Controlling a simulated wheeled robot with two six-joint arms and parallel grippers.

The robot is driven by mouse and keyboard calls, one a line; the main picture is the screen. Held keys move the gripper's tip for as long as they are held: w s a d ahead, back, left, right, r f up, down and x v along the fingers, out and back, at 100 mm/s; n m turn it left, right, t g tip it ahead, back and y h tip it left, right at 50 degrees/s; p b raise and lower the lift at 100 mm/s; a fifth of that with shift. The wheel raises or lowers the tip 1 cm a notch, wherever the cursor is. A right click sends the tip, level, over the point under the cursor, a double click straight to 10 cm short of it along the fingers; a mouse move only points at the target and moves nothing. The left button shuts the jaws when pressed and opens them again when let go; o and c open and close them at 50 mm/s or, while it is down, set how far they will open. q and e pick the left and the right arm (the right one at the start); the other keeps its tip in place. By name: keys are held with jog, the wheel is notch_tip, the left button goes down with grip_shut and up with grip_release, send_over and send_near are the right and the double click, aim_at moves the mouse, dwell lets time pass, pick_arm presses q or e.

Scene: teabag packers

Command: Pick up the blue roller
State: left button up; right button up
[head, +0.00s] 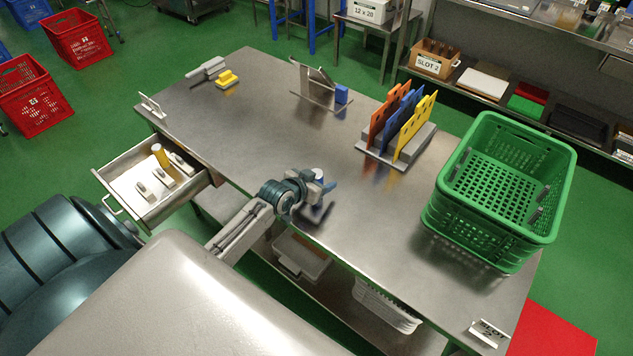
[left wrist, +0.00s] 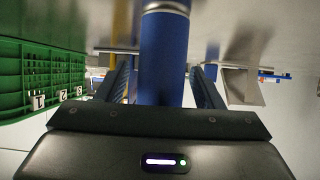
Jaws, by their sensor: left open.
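The blue roller (left wrist: 164,60) shows large in the left wrist view as an upright blue cylinder with a silvery band at its end. It stands between the two fingers of my left gripper (left wrist: 163,78), with a finger on each side. The jaws are open and do not look closed on it. In the head view my left gripper (head: 322,187) is low over the front middle of the steel table (head: 270,130). Only the pale top of the roller (head: 318,174) shows there, and the gripper hides most of it. My right gripper is not in view.
A green crate (head: 475,232) stands at the table's right end. A rack (head: 372,157) of orange, blue and yellow boards is behind the gripper. An open drawer (head: 133,205) at left holds a yellow cylinder (head: 160,156). A yellow block (head: 228,79) lies far left. The table's middle is clear.

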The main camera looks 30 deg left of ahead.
pick_arm(q)
jog(key=shift+w+f, duration=0.15)
jog(key=c, duration=1.2)
